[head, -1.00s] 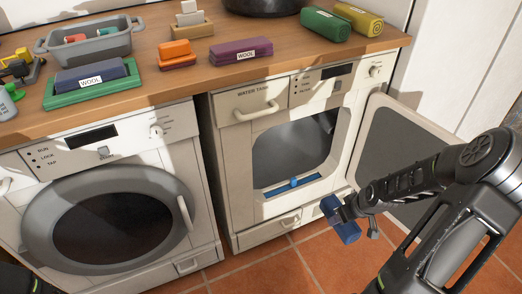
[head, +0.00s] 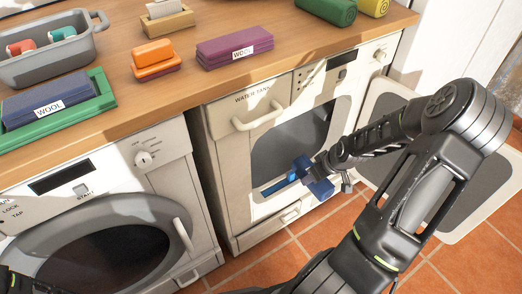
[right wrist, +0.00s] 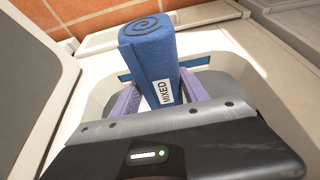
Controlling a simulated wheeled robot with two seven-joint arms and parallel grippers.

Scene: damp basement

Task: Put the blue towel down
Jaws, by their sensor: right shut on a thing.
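The blue towel (head: 320,188) is a rolled bundle held in my right gripper (head: 325,172), in front of the lower part of the dryer's open doorway (head: 290,140). In the right wrist view the towel (right wrist: 150,60) shows its spiral end and a white "MIXED" label. The two purple fingers of my right gripper (right wrist: 160,98) are closed on either side of it. The towel looks to be at the opening; I cannot tell whether it touches the rim. My left gripper is not visible.
The dryer door (head: 455,165) stands open to the right. A closed washer (head: 105,255) stands at the left. The wooden counter (head: 190,95) holds a grey basket (head: 60,62), a green tray (head: 103,92) with a WOOL towel, orange (head: 153,55) and purple (head: 235,47) towels. The tiled floor (head: 325,235) is clear.

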